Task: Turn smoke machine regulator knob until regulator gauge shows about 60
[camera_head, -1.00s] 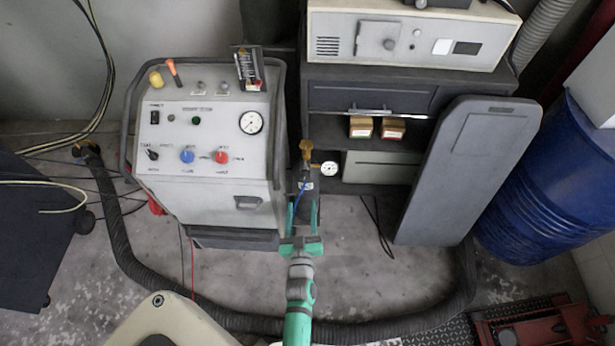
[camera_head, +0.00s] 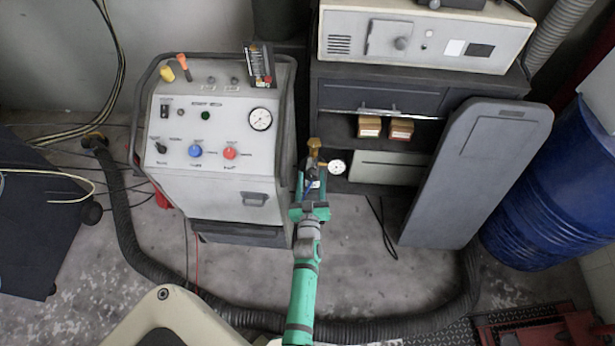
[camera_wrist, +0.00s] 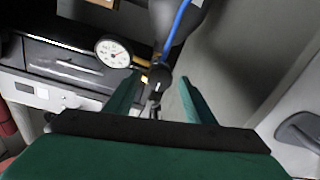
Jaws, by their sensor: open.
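The regulator (camera_head: 314,146) has a brass-coloured upper part and stands between the smoke machine and the dark cabinet. Its round white gauge (camera_head: 336,167) sits just to its right. The gauge also shows in the wrist view (camera_wrist: 113,52), upper left; its reading is too small to tell. My gripper (camera_head: 311,188) is just below and in front of the regulator. In the wrist view my gripper (camera_wrist: 158,98) is open, with a dark regulator part and blue hose beyond and between its green fingers. I cannot tell which part is the knob, or whether the fingers touch anything.
The grey smoke machine (camera_head: 220,190) stands close on the left, with its own panel gauge (camera_head: 260,119). A dark cabinet (camera_head: 375,95) stands behind. A grey panel (camera_head: 470,175) leans on the right, near a blue drum (camera_head: 550,190). A thick black hose (camera_head: 130,240) loops across the floor.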

